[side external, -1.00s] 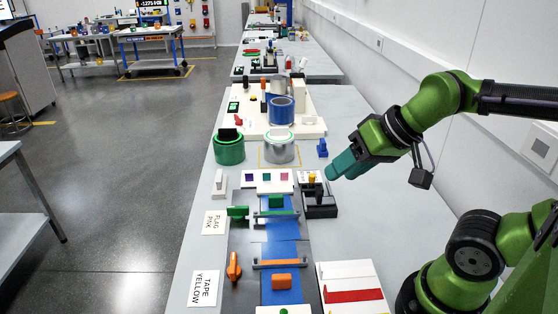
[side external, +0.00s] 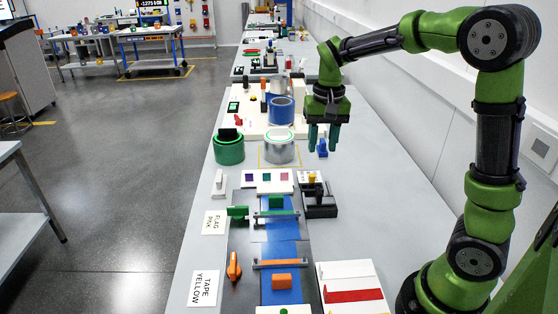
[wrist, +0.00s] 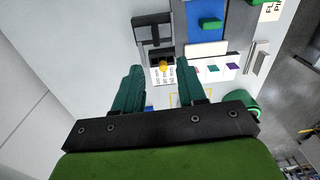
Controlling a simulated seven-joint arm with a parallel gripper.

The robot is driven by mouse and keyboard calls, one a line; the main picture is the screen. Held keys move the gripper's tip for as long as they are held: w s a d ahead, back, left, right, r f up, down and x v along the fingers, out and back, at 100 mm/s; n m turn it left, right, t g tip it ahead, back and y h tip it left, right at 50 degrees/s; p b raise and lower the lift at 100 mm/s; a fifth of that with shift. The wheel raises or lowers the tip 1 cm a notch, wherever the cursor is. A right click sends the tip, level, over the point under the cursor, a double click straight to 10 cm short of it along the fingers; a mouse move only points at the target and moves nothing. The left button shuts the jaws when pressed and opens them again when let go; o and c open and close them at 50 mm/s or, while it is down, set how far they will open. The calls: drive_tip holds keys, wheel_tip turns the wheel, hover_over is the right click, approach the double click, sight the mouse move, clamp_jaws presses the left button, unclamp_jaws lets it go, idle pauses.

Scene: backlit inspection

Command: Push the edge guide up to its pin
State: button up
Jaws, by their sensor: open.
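My gripper (side external: 323,148) points straight down over the bench, its teal fingers apart and empty; the wrist view also shows it (wrist: 158,72). In the side view a small blue part (side external: 322,147) appears between the fingertips; its height below them is unclear. Nearer the camera stands a black fixture (side external: 320,208) with a yellow knob (side external: 312,178), also in the wrist view (wrist: 163,66). A blue strip (side external: 283,231) bears a green block (side external: 276,202) and an orange block (side external: 282,281). Which part is the edge guide, and which its pin, I cannot tell.
A white block with coloured squares (side external: 267,181) lies before a green can (side external: 229,148) and a silver can (side external: 279,148). A white block with a red bar (side external: 353,296) is at the front. The bench right of the black fixture is clear.

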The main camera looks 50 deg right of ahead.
sight(319, 190)
drive_tip(key=shift+m, duration=0.3)
drive_tip(key=f, duration=1.5)
drive_tip(key=shift+w+d+f, duration=0.1)
drive_tip(key=shift+d+f, duration=0.25)
clamp_jaws()
